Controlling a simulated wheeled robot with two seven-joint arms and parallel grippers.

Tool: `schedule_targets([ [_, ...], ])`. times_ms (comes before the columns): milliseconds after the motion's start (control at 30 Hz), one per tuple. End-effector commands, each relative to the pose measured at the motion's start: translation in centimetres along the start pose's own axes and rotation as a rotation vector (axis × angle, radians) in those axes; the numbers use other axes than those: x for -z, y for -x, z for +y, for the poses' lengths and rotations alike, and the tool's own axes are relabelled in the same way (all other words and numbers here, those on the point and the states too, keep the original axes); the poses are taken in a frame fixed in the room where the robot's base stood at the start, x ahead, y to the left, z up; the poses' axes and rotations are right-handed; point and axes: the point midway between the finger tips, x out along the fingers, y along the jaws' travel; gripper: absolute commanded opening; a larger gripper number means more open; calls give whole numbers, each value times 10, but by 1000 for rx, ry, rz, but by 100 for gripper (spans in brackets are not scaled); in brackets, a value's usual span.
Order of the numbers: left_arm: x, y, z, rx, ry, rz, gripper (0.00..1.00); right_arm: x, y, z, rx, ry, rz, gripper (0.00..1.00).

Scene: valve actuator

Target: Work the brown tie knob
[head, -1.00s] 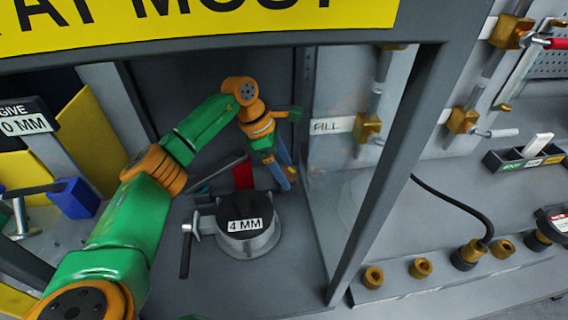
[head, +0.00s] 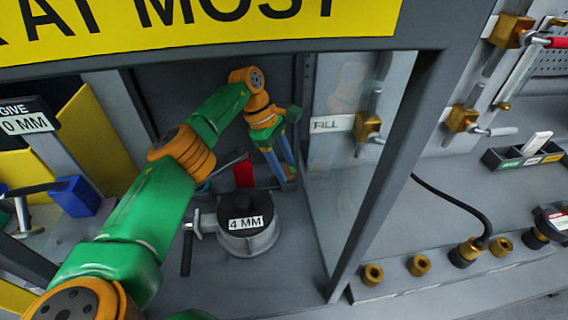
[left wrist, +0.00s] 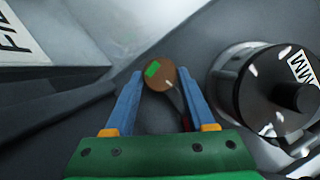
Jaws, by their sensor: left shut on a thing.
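The brown tie knob (left wrist: 160,74) is round with a green mark on its top face. In the left wrist view it sits between the blue fingertips of my left gripper (left wrist: 160,78), which is shut on it. In the head view my left gripper (head: 285,166) reaches down inside the grey frame, behind and right of the round black-topped unit. The knob is mostly hidden there by the fingers. My right gripper is not in view.
The round unit labelled 4 MM (head: 246,224) stands close by, with a crank handle (head: 186,252) at its left. A clear panel (head: 340,205) and a grey frame post (head: 385,175) bound the space at the right. A red piece (head: 243,172) is behind the unit.

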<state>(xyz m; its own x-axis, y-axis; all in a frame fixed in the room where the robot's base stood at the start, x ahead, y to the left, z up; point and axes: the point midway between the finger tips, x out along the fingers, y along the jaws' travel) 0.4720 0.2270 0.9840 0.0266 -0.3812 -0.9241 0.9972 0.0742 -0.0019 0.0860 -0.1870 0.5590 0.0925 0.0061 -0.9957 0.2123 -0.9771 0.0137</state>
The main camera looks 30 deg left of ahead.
Motion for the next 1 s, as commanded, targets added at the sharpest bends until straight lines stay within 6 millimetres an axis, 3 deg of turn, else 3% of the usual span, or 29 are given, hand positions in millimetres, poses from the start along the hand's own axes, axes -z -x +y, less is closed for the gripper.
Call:
schedule_targets([
  [433, 0, 1, 0, 15, -46, 0, 0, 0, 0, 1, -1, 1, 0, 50],
  [467, 0, 1, 0, 15, -46, 0, 63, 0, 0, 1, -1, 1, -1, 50],
  [533, 0, 1, 0, 15, -46, 0, 82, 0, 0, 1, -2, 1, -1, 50],
  [867, -1, 2, 0, 14, -45, 0, 85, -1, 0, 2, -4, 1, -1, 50],
  [1000, -7, 17, 1, 11, -48, 0, 85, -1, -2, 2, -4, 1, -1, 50],
])
